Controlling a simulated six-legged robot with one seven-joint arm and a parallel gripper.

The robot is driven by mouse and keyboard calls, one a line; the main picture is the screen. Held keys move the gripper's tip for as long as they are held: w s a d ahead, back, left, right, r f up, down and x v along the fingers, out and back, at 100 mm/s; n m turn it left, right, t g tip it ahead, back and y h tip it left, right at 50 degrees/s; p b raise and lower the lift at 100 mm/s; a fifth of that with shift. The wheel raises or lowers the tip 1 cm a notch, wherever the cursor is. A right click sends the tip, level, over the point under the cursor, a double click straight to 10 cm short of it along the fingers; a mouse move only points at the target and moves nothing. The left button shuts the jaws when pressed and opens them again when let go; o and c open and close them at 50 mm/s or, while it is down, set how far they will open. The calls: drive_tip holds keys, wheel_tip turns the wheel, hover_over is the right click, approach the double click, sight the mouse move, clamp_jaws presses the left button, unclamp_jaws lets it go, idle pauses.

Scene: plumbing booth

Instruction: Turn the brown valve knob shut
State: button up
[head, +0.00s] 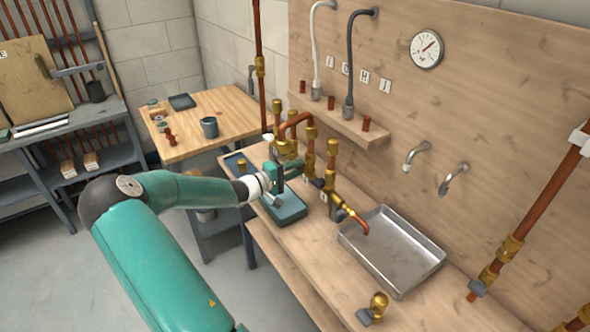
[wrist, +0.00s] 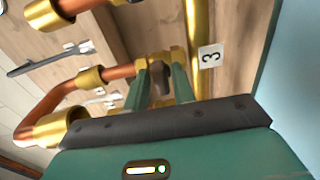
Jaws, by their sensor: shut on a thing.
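The brown valve knob (wrist: 159,84) shows in the wrist view, small and dark, in front of a brass fitting. My gripper (wrist: 161,77) has its two green fingers on either side of the knob and is shut on it. In the head view my gripper (head: 279,172) reaches in to the brass and copper pipework at the left end of the bench. There the knob cannot be made out behind the gripper and fittings. How far the knob is turned cannot be told.
Copper pipes with brass joints (wrist: 77,82) curve close around my gripper. A teal tray (head: 287,211) lies below my gripper, and a metal basin (head: 420,284) stands to the right. A wooden table (head: 225,103) is behind.

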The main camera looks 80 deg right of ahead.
drive_tip(key=o, duration=0.8)
drive_tip(key=shift+c, duration=0.2)
drive_tip(key=v, duration=1.3)
drive_tip(key=shift+w+a, duration=0.3)
